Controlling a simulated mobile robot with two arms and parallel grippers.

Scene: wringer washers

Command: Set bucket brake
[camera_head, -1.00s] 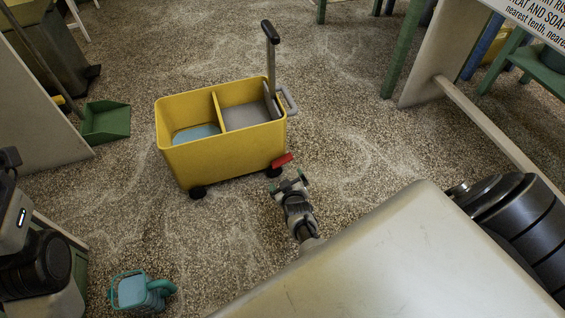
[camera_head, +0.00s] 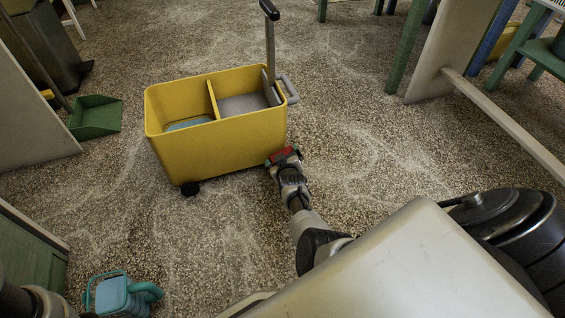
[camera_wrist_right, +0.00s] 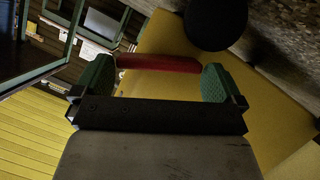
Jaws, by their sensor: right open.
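The yellow mop bucket (camera_head: 215,145) stands upright on the floor, with two compartments and a wringer handle (camera_head: 270,40) rising at its right side. Its red brake pedal (camera_head: 283,154) sticks out low at the near right corner. My right gripper (camera_head: 285,161) is at the pedal, open. In the right wrist view, the red pedal (camera_wrist_right: 158,63) lies between and just beyond the green fingertips of my right gripper (camera_wrist_right: 155,80); whether they touch it I cannot tell. A dark round wheel (camera_wrist_right: 215,22) is close above the fingers there. My left gripper is not in view.
A teal watering can (camera_head: 118,296) stands at the lower left. A green dustpan (camera_head: 96,117) lies left of the bucket. A pale panel with a low rail (camera_head: 505,125) stands at the right. The speckled floor (camera_head: 370,155) between is clear.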

